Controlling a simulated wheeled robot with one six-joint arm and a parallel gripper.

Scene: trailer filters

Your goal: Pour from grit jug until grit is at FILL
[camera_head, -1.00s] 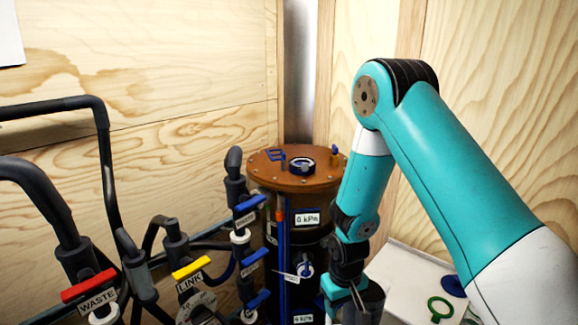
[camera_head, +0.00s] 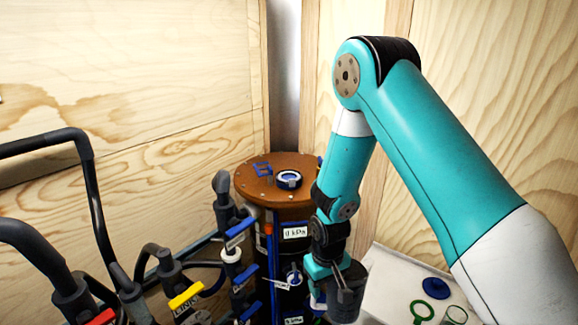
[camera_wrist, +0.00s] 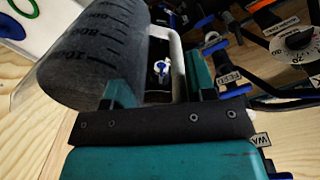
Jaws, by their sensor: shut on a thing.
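My gripper (camera_head: 334,270) is shut on the grit jug (camera_head: 346,298), a dark grey jug, beside the right side of the filter tank. In the wrist view the jug (camera_wrist: 92,52) lies on its side in the picture with printed volume marks. My gripper's fingers (camera_wrist: 160,88) are at its pale handle (camera_wrist: 172,36). The jug's contents are hidden. The tank (camera_head: 275,262) is dark with a brown bolted lid (camera_head: 252,185). A blue-rimmed round fitting (camera_head: 288,180) sits on the lid. No FILL mark is readable.
Black hoses (camera_head: 42,142) and valves with blue, yellow (camera_head: 186,295) and red (camera_head: 101,317) handles crowd the left. A white surface (camera_head: 385,283) at right holds a blue disc (camera_head: 436,288), a green ring (camera_head: 421,311) and a clear glass (camera_head: 456,315). Plywood walls close the back.

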